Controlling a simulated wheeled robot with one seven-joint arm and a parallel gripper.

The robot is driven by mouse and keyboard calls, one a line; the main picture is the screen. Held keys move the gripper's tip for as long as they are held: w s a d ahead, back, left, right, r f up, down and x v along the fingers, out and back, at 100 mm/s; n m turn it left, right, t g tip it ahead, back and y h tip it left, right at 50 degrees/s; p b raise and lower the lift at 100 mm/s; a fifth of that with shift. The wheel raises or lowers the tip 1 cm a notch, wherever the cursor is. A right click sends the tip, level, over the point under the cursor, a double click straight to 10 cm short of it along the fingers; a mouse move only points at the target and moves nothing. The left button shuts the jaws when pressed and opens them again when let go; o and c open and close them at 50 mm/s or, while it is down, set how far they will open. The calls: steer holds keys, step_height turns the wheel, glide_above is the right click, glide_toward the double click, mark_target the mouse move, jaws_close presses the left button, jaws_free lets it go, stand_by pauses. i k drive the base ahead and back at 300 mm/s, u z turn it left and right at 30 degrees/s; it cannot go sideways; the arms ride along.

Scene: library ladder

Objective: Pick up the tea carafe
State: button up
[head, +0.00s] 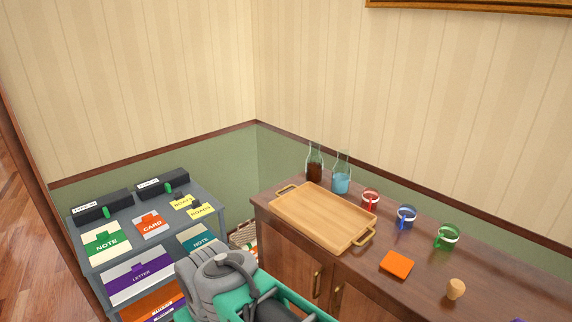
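A glass carafe with dark brown liquid, which looks like the tea carafe (314,171), stands upright at the back of the wooden cabinet top (400,291), near the wall. A similar carafe with light blue liquid (341,183) stands close to its right. The wooden tray (318,218) lies just in front of both. Grey and teal parts of my own arm show at the bottom centre. My gripper's fingers are not in view.
Red (370,201), blue (405,217) and green (447,237) mugs stand right of the carafes. An orange square (397,265) and a tan knob-shaped object (456,289) lie nearer. A grey shelf unit (75,233) with files stands left; a basket (243,236) sits between.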

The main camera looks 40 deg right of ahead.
mark_target(313, 167)
steer(key=z, duration=0.25)
steer(key=i, duration=1.05)
steer(key=z, duration=0.55)
steer(key=i, duration=0.65)
steer(key=z, duration=0.05)
